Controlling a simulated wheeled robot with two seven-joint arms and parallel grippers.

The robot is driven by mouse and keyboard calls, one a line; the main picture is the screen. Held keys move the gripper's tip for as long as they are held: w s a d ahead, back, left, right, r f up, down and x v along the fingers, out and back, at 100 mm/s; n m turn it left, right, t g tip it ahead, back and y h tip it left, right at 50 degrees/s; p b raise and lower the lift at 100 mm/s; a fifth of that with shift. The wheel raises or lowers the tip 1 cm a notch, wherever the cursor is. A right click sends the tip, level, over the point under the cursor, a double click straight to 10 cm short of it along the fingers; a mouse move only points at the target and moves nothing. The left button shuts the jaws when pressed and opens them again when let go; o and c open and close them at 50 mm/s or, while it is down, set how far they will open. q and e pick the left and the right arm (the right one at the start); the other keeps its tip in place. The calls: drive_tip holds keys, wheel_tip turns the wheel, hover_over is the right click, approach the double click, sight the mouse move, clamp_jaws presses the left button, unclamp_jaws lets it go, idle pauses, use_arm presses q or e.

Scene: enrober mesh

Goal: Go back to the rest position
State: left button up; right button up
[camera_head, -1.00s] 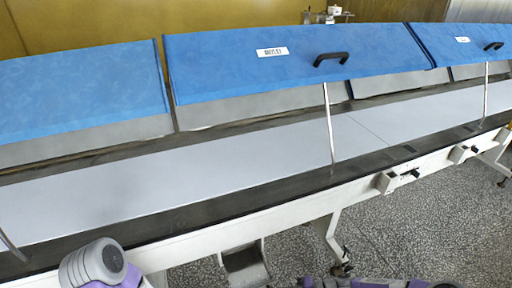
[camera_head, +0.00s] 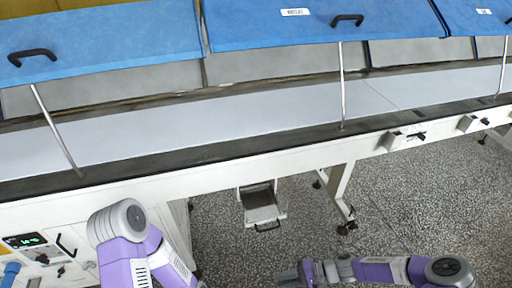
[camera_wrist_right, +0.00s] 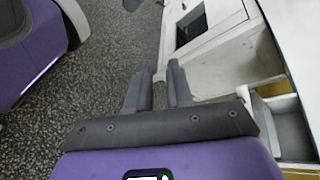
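The right gripper (camera_head: 288,276) is at the bottom edge of the head view, above the speckled floor in front of the long machine. In the right wrist view its two grey fingers (camera_wrist_right: 158,85) stand apart with nothing between them, and the floor shows in the gap. My right arm, purple and grey, stretches along the bottom of the head view. My left arm shows at the lower left of the head view as a grey joint and purple links; its gripper is outside the picture.
The long white machine (camera_head: 240,172) with a pale belt (camera_head: 230,125) and raised blue lids (camera_head: 265,22) crosses the head view. A small grey tray (camera_head: 262,203) hangs under it. A control panel (camera_head: 30,240) is at lower left. Floor at lower right is open.

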drive_tip(key=s+f+n+h, duration=0.4)
drive_tip(key=s+f+h, duration=0.1)
drive_tip(key=s+h, duration=0.3)
drive_tip(key=shift+f+t+h, duration=0.4)
drive_tip(key=shift+h, duration=0.3)
